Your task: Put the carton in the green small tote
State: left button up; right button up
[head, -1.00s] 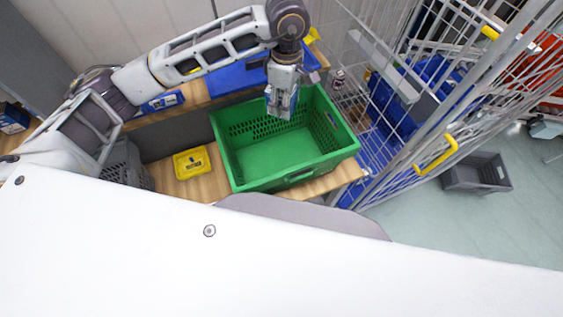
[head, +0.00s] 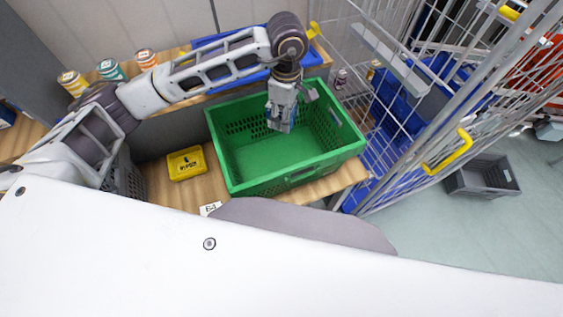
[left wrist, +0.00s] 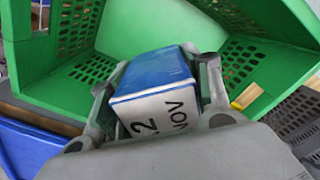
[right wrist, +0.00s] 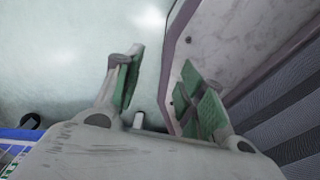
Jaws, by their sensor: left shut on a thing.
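The carton (left wrist: 155,95) is a blue and white box with black print, seen in the left wrist view. My left gripper (head: 281,124) is shut on it, with a finger on each side. In the head view they hang over the opening of the green small tote (head: 218,155). The tote's perforated green wall (left wrist: 65,50) is close around them in the left wrist view. The tote floor visible in the head view is bare. My right gripper (right wrist: 163,98) shows only in the right wrist view, open and empty, away from the tote.
A yellow container (head: 187,163) sits on the wooden surface left of the tote. A blue tote (head: 310,58) is behind it. Several cans (head: 110,69) stand at the back left. A wire cage trolley (head: 395,160) stands close on the right; a grey crate (head: 482,176) is on the floor.

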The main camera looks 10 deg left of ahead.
pick_arm(q)
jog(key=b, duration=0.2)
send_over(284, 161)
notch_tip(284, 161, down, 11)
jog(key=shift+f, duration=0.1)
pick_arm(e)
jog(key=shift+w+d+f, duration=0.25)
jog(key=shift+d+f, duration=0.3)
jog(key=shift+d, duration=0.05)
jog(key=shift+w+d+f, duration=0.25)
jog(key=shift+d+f, duration=0.25)
jog(key=shift+d, duration=0.05)
pick_arm(q)
notch_tip(284, 161, down, 6)
jog(key=shift+r, duration=0.1)
jog(key=shift+f, duration=0.2)
pick_arm(e)
jog(key=shift+s+a+r, duration=0.1)
jog(key=shift+a+r, duration=0.15)
jog(key=shift+a, duration=0.1)
pick_arm(q)
jog(key=shift+f+p, duration=0.4)
jog(key=shift+f, duration=1.5)
pick_arm(e)
jog(key=shift+s+a+r, duration=0.1)
jog(key=shift+s+r, duration=0.05)
jog(key=shift+s, duration=0.1)
pick_arm(q)
jog(key=shift+f, duration=0.1)
